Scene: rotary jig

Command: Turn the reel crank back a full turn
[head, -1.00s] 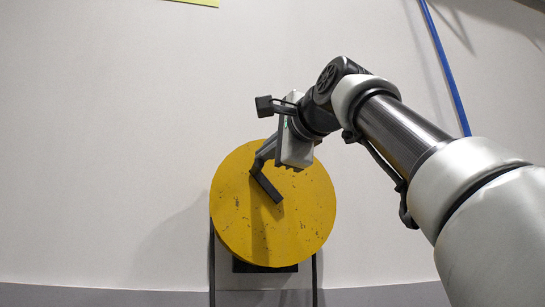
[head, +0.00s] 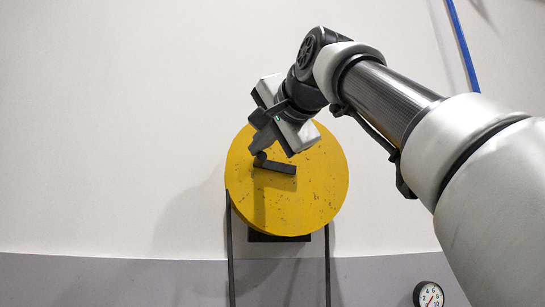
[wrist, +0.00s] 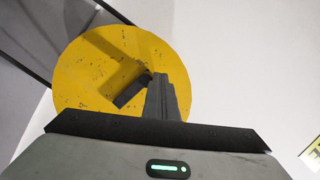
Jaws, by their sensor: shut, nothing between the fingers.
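The reel is a round yellow disc (head: 300,205) with worn specks, facing me in the head view. It also shows in the wrist view (wrist: 85,75). Its crank is a dark bar (head: 278,167) lying nearly level across the disc, from near the middle out to the left, with a dark knob at its outer end; the bar shows in the wrist view too (wrist: 131,90). My gripper (head: 257,150) is shut, its fingertips at the knob end of the crank. Nothing shows between the fingers. The fingers partly cover the knob, so I cannot tell whether they touch it.
The disc stands on dark legs (head: 328,265) before a pale wall with a grey lower band. A round gauge (head: 429,295) is at the lower right. A blue pipe (head: 461,45) runs down the wall at the upper right. The wall left of the disc is clear.

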